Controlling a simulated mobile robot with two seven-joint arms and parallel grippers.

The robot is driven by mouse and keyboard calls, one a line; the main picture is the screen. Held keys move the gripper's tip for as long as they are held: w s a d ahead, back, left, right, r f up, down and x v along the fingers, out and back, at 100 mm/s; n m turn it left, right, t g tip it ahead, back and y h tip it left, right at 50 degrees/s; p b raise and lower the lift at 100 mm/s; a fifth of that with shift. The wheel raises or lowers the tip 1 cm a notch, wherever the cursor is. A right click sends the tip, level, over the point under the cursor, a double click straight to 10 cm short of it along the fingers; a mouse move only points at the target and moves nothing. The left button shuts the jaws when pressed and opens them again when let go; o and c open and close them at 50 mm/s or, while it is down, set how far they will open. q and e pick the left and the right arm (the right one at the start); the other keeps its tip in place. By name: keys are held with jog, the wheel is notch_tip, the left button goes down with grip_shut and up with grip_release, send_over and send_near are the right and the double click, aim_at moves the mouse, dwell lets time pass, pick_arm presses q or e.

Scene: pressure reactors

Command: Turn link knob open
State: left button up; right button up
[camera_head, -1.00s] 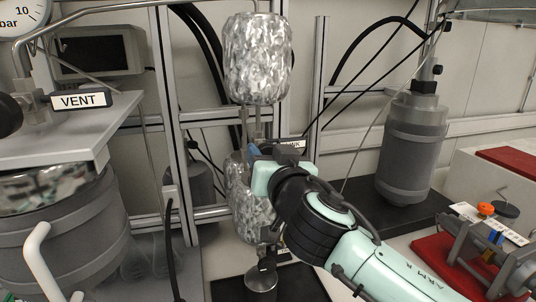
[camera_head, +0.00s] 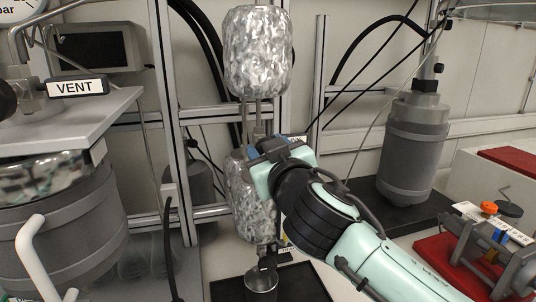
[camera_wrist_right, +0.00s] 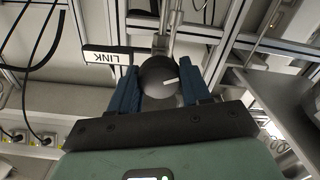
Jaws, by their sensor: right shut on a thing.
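The link knob (camera_wrist_right: 158,76) is a round dark knob with a white pointer mark, seen in the right wrist view. A white LINK label (camera_wrist_right: 107,57) is beside it. My right gripper (camera_wrist_right: 160,92) has its two blue fingers on either side of the knob and is shut on it. In the head view my right gripper (camera_head: 262,157) is between two foil-wrapped vessels, the upper (camera_head: 257,50) and the lower (camera_head: 248,200), and it hides the knob. The label is mostly hidden there. My left gripper is not in view.
A VENT label (camera_head: 77,88) is on a grey shelf (camera_head: 60,125) over a large vessel (camera_head: 75,225) at left. A grey cylinder (camera_head: 412,145) stands at right. A metal cup (camera_head: 261,283) is below the foil vessels. Metal frame posts surround the knob.

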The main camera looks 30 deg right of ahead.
jog(key=n, duration=1.2)
jog(key=shift+f+n+p, duration=0.1)
jog(key=shift+n+p, duration=0.2)
jog(key=shift+p, duration=0.05)
jog(key=shift+a, duration=0.1)
jog(key=o, duration=1)
jog(key=shift+o, duration=0.2)
jog(key=b+v, duration=0.1)
jog(key=v, duration=1.2)
jog(key=shift+s+b, duration=0.15)
jog(key=shift+b, duration=0.15)
